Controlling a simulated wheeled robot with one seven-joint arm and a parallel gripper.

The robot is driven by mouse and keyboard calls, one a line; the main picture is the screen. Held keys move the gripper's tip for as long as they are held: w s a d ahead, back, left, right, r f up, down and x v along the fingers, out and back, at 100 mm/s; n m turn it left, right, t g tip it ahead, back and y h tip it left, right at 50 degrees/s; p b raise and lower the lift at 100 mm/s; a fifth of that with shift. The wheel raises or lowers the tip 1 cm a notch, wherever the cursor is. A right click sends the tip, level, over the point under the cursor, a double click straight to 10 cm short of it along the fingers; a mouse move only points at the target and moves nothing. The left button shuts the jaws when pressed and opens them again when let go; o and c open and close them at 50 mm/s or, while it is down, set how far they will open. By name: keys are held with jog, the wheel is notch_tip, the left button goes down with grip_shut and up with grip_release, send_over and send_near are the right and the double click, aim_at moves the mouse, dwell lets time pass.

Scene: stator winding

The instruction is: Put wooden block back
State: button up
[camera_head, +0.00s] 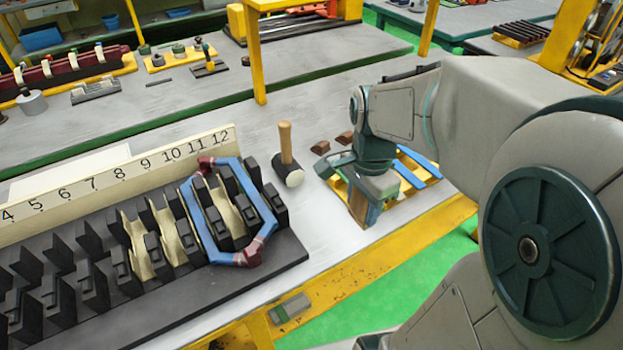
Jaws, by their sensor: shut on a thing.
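My gripper (364,208) points down over the right part of the grey table, above a yellow tray (405,188). I cannot tell whether the block touches the tray or table. Two small brown wooden blocks (320,147) lie on the table just left of and behind my gripper.
A mallet (286,160) with a wooden handle stands left of my gripper. Further left is a black slotted stator (90,285) with a blue coil (212,240) and a numbered strip (110,178). Blue strips (418,163) lie on the tray. A grey-green block (290,308) is at the yellow front edge.

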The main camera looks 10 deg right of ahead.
jog(key=w+a+f, duration=0.1)
jog(key=w+f, duration=0.1)
jog(key=w, duration=0.1)
jog(key=w+a+f, duration=0.2)
jog(key=w, duration=0.1)
jog(key=w+a+f, duration=0.1)
jog(key=w+f, duration=0.1)
jog(key=w, duration=0.1)
jog(key=shift+a+p, duration=0.4)
jog(key=shift+f, duration=2.05)
jog(key=shift+f, duration=0.25)
jog(key=o, duration=1.3)
jog(key=shift+r, duration=0.15)
